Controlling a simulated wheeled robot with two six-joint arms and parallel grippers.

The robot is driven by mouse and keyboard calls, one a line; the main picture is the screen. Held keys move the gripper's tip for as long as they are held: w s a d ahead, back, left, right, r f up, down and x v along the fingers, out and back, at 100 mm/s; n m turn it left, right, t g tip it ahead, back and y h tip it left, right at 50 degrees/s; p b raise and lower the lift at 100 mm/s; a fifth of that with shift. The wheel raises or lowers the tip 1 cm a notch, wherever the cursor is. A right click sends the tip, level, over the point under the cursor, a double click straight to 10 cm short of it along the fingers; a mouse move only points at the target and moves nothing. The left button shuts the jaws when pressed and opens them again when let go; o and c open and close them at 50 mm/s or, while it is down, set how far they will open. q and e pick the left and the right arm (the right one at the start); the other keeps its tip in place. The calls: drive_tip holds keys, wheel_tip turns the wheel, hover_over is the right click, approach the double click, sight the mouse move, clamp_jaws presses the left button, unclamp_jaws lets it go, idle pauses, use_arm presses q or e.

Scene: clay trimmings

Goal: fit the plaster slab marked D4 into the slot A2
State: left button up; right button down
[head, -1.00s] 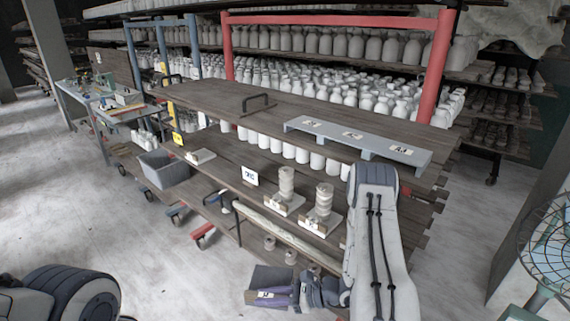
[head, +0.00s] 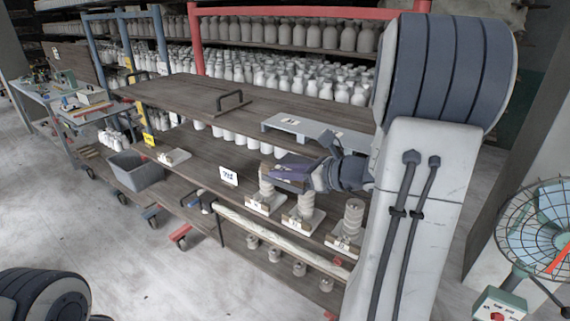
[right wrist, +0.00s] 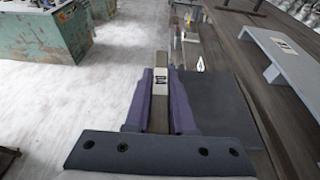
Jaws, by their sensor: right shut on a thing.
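My right gripper (head: 285,172), with purple fingers, is shut on a labelled block of the plaster slab. In the right wrist view the slab (right wrist: 215,105) shows as a dark grey plate beside the fingers (right wrist: 160,115), with a brown block and white label between them. The label is too small to read. In the head view the gripper is beside the stacked discs, at the height of the racks. The grey bench (head: 285,126) with the slots stands on the upper board. Its left label shows; my arm hides its right part, and I cannot make out slot A2.
Labelled white bases (head: 342,246) with stacks of discs stand on the lower board. A grey bin (head: 140,174) stands at left, a handle (head: 232,98) on the upper board. A round wire-guarded fan (head: 545,235) is at right. Open floor lies at front left.

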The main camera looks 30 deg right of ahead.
drive_tip(key=shift+s+d+r, duration=0.1)
drive_tip(key=shift+s+r, duration=0.15)
drive_tip(key=shift+r, duration=0.5)
drive_tip(key=shift+d, duration=0.1)
drive_tip(key=shift+d, duration=0.2)
drive_tip(key=shift+w+d+p, duration=0.15)
drive_tip(key=shift+w+d, duration=0.2)
drive_tip(key=shift+d, duration=0.45)
drive_tip(key=shift+w+d+p, duration=0.15)
drive_tip(key=shift+w+d, duration=0.2)
drive_tip(key=shift+d, duration=0.45)
drive_tip(key=shift+w+d+p, duration=0.15)
drive_tip(key=shift+w+d, duration=0.2)
drive_tip(key=shift+d, duration=0.45)
drive_tip(key=shift+w+d+p, duration=0.2)
drive_tip(key=shift+w+d, duration=0.1)
drive_tip(key=shift+d, duration=0.35)
drive_tip(key=shift+w+d+p, duration=0.15)
drive_tip(key=shift+w+d, duration=0.1)
drive_tip(key=shift+d, duration=0.4)
drive_tip(key=shift+w+d+p, duration=0.45)
drive_tip(key=shift+w+d, duration=0.05)
drive_tip(key=shift+d, duration=0.75)
drive_tip(key=shift+w+d+p, duration=0.45)
drive_tip(key=shift+w+d, duration=0.1)
drive_tip(key=shift+d, duration=0.75)
drive_tip(key=shift+w+d+p, duration=0.45)
drive_tip(key=shift+w+d, duration=0.05)
drive_tip(key=shift+d, duration=0.75)
